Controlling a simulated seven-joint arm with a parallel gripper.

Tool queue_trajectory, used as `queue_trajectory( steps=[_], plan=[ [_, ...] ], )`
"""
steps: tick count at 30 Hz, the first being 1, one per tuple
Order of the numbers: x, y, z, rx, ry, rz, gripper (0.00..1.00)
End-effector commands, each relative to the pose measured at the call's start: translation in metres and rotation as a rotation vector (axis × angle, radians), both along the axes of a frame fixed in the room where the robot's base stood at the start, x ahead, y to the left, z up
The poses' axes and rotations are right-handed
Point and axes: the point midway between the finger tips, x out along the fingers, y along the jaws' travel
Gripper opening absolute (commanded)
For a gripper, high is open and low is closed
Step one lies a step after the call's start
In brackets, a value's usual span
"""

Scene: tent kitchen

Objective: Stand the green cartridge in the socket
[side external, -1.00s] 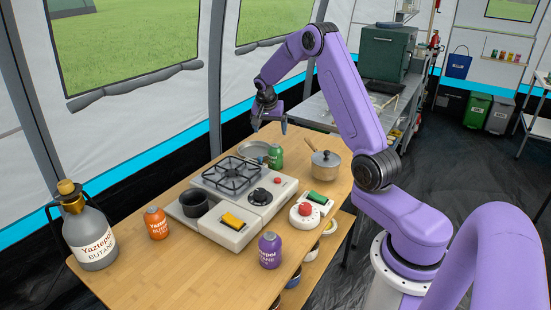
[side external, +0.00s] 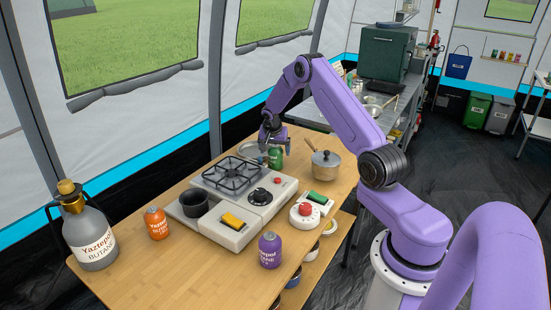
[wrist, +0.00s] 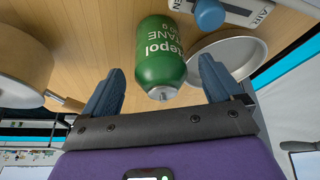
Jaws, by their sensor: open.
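The green cartridge (side external: 276,158) stands upright on the wooden table behind the stove, between a metal dish and a saucepan. In the wrist view the cartridge (wrist: 160,50) lies ahead between my two blue-grey fingers, with clear space on both sides. My gripper (side external: 274,144) is open and sits low at the cartridge, holding nothing. The fingers partly cover its top in the side view. A dark round cup (side external: 195,204), which looks like the socket, sits at the stove's left end and appears empty.
The stove (side external: 235,190) with a black grate fills the table's middle. The saucepan (side external: 326,165) stands right of the cartridge, and the dish (side external: 250,150) left. Orange (side external: 156,223) and purple (side external: 269,250) cartridges and a large grey bottle (side external: 90,235) stand nearer.

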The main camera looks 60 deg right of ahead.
Motion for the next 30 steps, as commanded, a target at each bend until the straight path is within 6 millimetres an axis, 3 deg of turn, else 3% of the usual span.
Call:
queue_trajectory(
  steps=[3, 11, 13, 18, 20, 30],
  plan=[
    [0.0013, -0.0029, -0.0087, 0.000, 0.000, 0.001, 0.93],
    [0.0021, -0.0037, -0.0100, -0.001, -0.001, 0.000, 0.93],
    [0.0020, -0.0037, -0.0099, -0.001, -0.001, 0.000, 0.77],
    [0.0019, -0.0036, -0.0100, -0.001, -0.001, 0.000, 0.24],
    [0.0022, -0.0038, -0.0095, -0.001, -0.002, 0.001, 0.18],
    [0.0024, -0.0039, -0.0039, -0.001, -0.003, 0.000, 0.18]
  ],
)
